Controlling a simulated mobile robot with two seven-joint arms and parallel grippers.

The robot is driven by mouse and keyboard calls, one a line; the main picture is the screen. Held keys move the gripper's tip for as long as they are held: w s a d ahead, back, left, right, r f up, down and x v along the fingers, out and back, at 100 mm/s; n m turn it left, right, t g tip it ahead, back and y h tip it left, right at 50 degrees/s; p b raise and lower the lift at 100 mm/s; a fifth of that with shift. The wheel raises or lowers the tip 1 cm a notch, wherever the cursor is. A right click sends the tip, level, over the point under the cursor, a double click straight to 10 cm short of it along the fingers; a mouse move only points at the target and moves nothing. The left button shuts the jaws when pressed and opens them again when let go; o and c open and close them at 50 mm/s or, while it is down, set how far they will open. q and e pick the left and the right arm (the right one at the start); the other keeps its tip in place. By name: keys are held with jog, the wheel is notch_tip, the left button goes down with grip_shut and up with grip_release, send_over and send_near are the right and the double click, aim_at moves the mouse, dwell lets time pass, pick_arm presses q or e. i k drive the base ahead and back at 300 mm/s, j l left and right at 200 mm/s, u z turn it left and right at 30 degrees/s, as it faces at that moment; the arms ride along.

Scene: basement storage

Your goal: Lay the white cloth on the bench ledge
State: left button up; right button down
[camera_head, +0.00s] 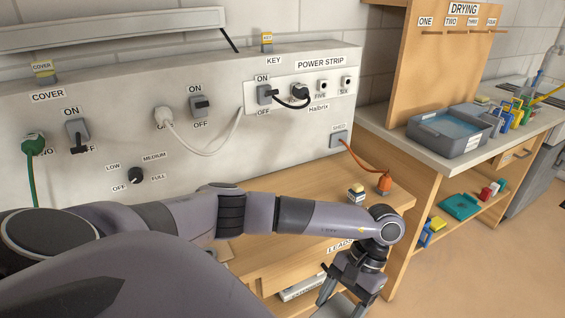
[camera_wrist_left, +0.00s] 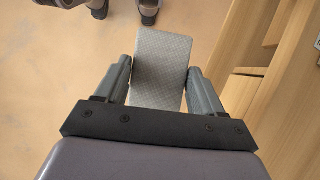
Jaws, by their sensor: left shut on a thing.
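My left gripper (camera_head: 343,294) hangs in front of the bench, at the bottom of the head view. It is shut on the white cloth, which shows as a flat, pale grey piece between the two fingers in the left wrist view (camera_wrist_left: 160,72). In that view the cloth is over the floor, to the left of the wooden bench front, and apart from it. The wooden bench ledge (camera_head: 292,205) runs below the switch panel; my left arm hides part of it. My right gripper is in neither view.
The upright switch panel (camera_head: 215,85) backs the ledge. A drying bench with a grey tub (camera_head: 446,135) stands to the right. Open floor (camera_head: 480,260) lies at the lower right.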

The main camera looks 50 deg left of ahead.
aim_at(312, 45)
jog(key=i+l+u, duration=0.15)
jog(key=i+u, duration=0.2)
jog(key=i+l+u, duration=0.9)
jog(key=l, duration=0.15)
jog(key=k, duration=0.1)
